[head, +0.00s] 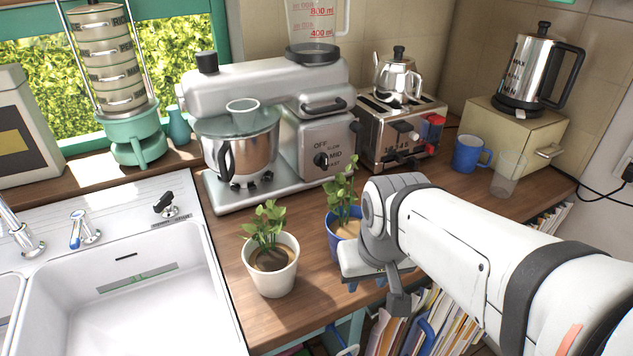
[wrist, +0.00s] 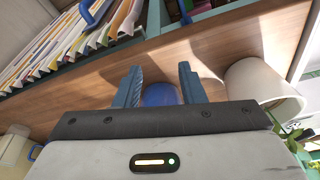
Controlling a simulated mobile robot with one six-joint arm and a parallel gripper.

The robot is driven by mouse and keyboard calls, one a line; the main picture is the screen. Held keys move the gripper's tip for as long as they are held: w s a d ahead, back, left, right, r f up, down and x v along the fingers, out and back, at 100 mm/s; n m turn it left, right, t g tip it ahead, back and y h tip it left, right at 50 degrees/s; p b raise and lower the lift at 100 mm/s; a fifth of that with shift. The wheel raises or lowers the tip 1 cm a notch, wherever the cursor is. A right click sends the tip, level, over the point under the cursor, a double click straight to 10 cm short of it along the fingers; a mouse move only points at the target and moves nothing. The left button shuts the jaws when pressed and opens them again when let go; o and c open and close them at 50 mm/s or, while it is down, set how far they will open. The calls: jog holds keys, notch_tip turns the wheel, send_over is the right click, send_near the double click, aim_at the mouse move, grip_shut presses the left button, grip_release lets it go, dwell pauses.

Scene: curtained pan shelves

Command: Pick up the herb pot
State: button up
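Two potted herbs stand on the wooden counter in the head view. One is in a white pot (head: 273,272); the other is in a blue pot (head: 334,240), partly hidden by my arm. In the wrist view, my gripper (wrist: 161,78) is open, with its two blue-grey fingers apart. The white pot (wrist: 255,84) is to the right of the fingers in that view.
A stand mixer (head: 270,120) is behind the pots, and a white sink (head: 130,275) lies to the left. A toaster (head: 400,130), a blue mug (head: 468,154) and a clear glass (head: 507,175) stand further right. Books (head: 425,320) fill the shelf below the counter edge.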

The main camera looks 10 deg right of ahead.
aim_at(350, 231)
jog(key=shift+d, duration=0.15)
jog(key=shift+o, duration=1)
jog(key=shift+r, duration=0.1)
jog(key=o, duration=1.2)
jog(key=w+r+m+g, duration=0.1)
jog(key=w, duration=0.3)
jog(key=w+r+m+p, duration=0.1)
jog(key=w+r+m, duration=0.1)
jog(key=w, duration=0.2)
jog(key=w+r+m+g+p, duration=0.1)
jog(key=w+r, duration=0.1)
jog(key=w, duration=0.3)
jog(key=shift+d+m+g, duration=0.25)
jog(key=shift+m+g, duration=0.05)
jog(key=shift+w+f, duration=0.1)
jog(key=shift+w, duration=0.15)
jog(key=shift+f, duration=0.35)
jog(key=shift+w+f+p, duration=0.15)
jog(key=shift+f+p, duration=0.15)
jog(key=shift+f, duration=3.1)
